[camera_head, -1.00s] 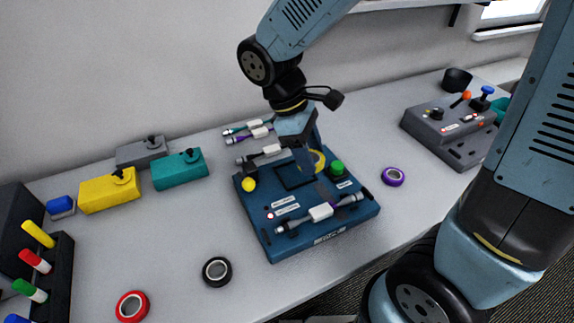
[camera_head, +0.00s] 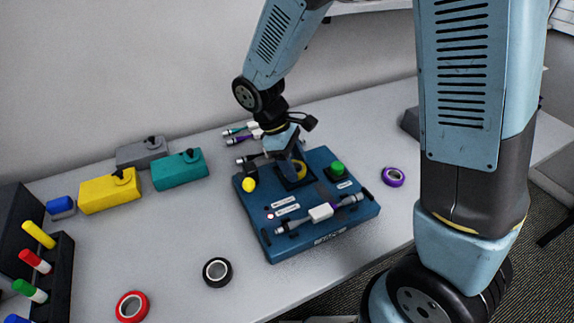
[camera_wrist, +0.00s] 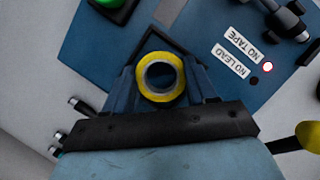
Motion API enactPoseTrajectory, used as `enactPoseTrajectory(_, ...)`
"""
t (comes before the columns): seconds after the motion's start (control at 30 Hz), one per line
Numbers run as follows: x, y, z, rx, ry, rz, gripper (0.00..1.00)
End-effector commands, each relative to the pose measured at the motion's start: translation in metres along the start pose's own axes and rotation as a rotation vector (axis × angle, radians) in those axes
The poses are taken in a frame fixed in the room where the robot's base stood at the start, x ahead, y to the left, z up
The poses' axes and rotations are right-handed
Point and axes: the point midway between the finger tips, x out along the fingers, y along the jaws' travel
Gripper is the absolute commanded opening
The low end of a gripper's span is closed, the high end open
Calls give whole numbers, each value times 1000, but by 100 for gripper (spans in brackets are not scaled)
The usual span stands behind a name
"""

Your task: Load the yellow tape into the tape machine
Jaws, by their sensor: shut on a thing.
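The yellow tape (camera_head: 301,169) is a small ring held by my gripper (camera_head: 295,174) over the blue tape machine (camera_head: 355,207). In the wrist view, the yellow tape (camera_wrist: 181,76) sits between the two fingers of my gripper (camera_wrist: 160,75), which are shut on it. It is over the dark square recess of the tape machine (camera_wrist: 205,25); whether it touches the recess floor I cannot tell. A lamp (camera_wrist: 267,66) beside the "NO TAPE" label is lit.
A green button (camera_head: 337,168) and a yellow knob (camera_head: 249,185) stand on the machine near my gripper. A cable (camera_head: 321,211) lies across its front. Purple (camera_head: 393,177), black (camera_head: 217,272) and red (camera_head: 132,307) tapes lie around it.

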Motion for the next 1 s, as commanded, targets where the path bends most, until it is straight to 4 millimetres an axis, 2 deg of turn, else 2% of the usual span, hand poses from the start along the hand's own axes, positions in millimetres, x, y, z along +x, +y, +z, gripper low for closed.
enactPoseTrajectory(0.1,8,0,-4,-1,-1,0,27)
enactPoseTrajectory(0.37,9,0,-4,-1,0,0,27)
enactPoseTrajectory(0.77,21,-2,-7,-2,-3,-3,27)
enactPoseTrajectory(0.8,21,-2,-7,-2,-3,-4,60)
enactPoseTrajectory(0.87,21,-2,-7,-2,-4,-4,66)
enactPoseTrajectory(1.0,21,-3,-7,-1,-4,-5,67)
